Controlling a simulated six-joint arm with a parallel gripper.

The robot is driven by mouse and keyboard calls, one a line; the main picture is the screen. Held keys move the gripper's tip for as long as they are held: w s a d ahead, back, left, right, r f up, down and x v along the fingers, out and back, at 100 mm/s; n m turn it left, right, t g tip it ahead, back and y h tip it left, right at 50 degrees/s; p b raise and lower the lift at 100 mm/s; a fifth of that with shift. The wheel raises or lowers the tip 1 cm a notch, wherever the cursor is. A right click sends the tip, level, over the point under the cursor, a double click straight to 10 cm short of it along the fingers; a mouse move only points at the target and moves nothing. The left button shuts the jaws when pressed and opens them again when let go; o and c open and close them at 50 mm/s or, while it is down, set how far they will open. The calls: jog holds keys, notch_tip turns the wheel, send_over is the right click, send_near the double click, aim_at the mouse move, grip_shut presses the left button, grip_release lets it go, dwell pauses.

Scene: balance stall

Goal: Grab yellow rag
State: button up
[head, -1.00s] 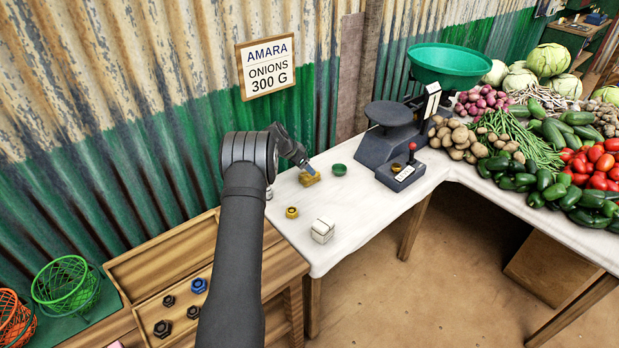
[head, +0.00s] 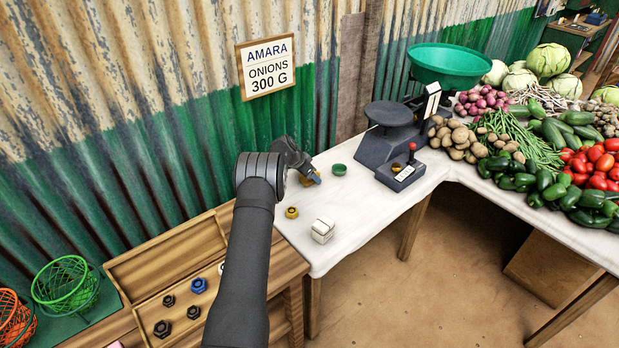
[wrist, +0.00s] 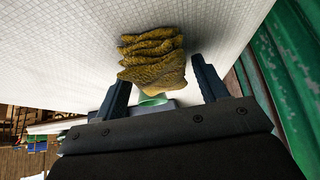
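The folded, ridged yellow rag (wrist: 152,50) lies on the white table cloth in the wrist view. My gripper (wrist: 159,73) is open, with one dark finger on each side of the rag's near part. A gap shows between the rag and the right finger; the left finger is close to the rag, and I cannot tell if it touches. In the head view my gripper (head: 312,178) is over the rag (head: 304,183) and hides most of it.
A small green bowl (head: 339,169) stands just right of the rag. A brass weight (head: 291,212) and a white block (head: 322,231) are nearer. The dark scale (head: 388,140) with its green pan stands further right. The corrugated wall is close behind.

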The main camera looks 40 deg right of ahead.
jog(key=c, duration=0.9)
jog(key=shift+o, duration=0.2)
jog(key=shift+r, duration=0.1)
